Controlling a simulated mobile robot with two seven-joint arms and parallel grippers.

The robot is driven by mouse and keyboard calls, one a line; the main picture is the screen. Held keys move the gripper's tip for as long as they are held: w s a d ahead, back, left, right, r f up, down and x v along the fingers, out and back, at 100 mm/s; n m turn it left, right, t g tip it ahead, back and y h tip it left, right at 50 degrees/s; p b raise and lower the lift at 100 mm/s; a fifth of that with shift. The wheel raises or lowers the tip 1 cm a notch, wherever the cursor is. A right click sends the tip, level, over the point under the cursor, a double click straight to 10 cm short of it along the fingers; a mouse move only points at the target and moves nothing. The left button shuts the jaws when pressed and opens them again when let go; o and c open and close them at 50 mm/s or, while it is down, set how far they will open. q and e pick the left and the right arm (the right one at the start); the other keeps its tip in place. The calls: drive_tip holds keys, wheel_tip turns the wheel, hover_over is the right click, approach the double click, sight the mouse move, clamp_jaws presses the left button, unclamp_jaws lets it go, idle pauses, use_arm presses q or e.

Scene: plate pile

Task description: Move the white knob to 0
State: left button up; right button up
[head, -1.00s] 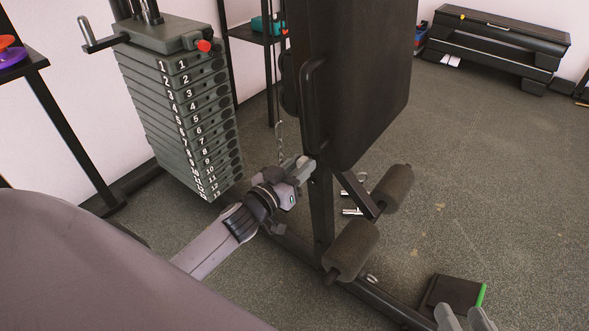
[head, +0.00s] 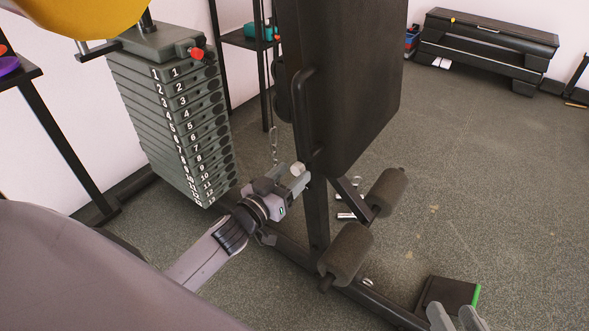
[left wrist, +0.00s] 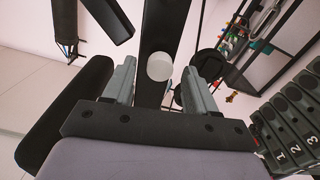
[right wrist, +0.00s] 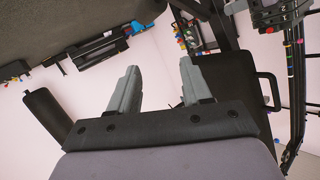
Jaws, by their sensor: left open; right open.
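The white knob (left wrist: 159,66) is round and sits on a dark post between the open fingers of my left gripper (left wrist: 157,88) in the left wrist view. I cannot tell whether the fingers touch it. In the head view a small pale round part, likely this knob (head: 297,168), shows at the tip of my left gripper (head: 293,177), beside the machine's upright. No 0 mark shows on it. My right gripper (head: 454,320) is at the bottom right of the head view; in the right wrist view it (right wrist: 158,85) is open and empty.
A numbered weight stack (head: 180,120) with a red knob (head: 197,53) stands at the left. The black backrest (head: 345,80) and foam rollers (head: 345,252) are close to my left gripper. A yellow rounded thing (head: 85,14) fills the top left. Open floor (head: 490,180) lies right.

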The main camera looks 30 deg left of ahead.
use_arm(q)
drive_tip(key=shift+s+a+p, duration=0.2)
drive_tip(key=shift+s+p, duration=0.1)
drive_tip(key=shift+s, duration=0.95)
drive_tip(key=shift+s+a+p, duration=0.15)
drive_tip(key=shift+s+p, duration=0.15)
drive_tip(key=shift+s, duration=0.9)
